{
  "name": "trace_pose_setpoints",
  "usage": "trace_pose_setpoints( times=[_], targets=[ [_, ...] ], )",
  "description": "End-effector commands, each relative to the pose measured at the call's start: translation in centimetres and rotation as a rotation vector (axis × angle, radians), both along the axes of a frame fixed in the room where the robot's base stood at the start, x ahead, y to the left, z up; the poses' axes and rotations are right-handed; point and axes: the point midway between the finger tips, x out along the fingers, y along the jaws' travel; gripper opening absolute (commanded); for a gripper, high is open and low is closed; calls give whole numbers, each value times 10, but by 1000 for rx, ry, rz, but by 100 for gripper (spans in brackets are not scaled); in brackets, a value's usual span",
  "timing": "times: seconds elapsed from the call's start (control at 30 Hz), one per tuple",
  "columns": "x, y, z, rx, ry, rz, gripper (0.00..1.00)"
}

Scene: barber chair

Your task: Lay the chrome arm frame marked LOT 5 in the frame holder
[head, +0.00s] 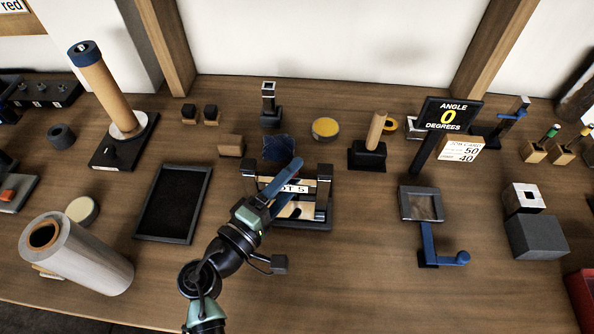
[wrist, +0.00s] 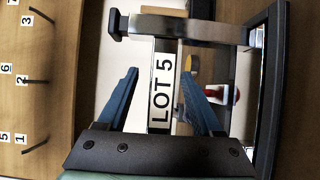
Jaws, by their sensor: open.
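The chrome arm frame with the white LOT 5 label (head: 293,187) stands on a dark base (head: 317,221) with upright posts, near the middle of the bench. In the wrist view its label (wrist: 162,86) lies between my fingers, and a chrome bar (wrist: 190,30) with a black end crosses beyond. My gripper (head: 279,183) is open over the frame, its blue fingers apart on either side of the label. I see no clear contact. The arm hides part of the frame. I cannot tell which piece is the frame holder.
An empty black tray (head: 174,204) lies left of the frame. A clear-wrapped roll (head: 83,262) is at front left. A blue-handled stand (head: 430,240) is to the right, with an angle sign (head: 447,116) behind it. Small blocks and a yellow-topped tin (head: 325,128) stand behind.

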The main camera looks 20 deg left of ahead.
Motion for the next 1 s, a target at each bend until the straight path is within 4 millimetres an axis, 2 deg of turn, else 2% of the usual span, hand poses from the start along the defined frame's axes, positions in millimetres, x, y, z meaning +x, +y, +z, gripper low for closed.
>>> trace_pose_setpoints(
  times=[0.3,0.5,0.67,1.0],
  targets=[
    [-69,20,-1,1,0,4,67],
    [-97,27,0,1,-1,2,67],
    [-105,29,1,1,-3,0,67],
    [-105,29,2,1,-3,0,67]
  ],
)
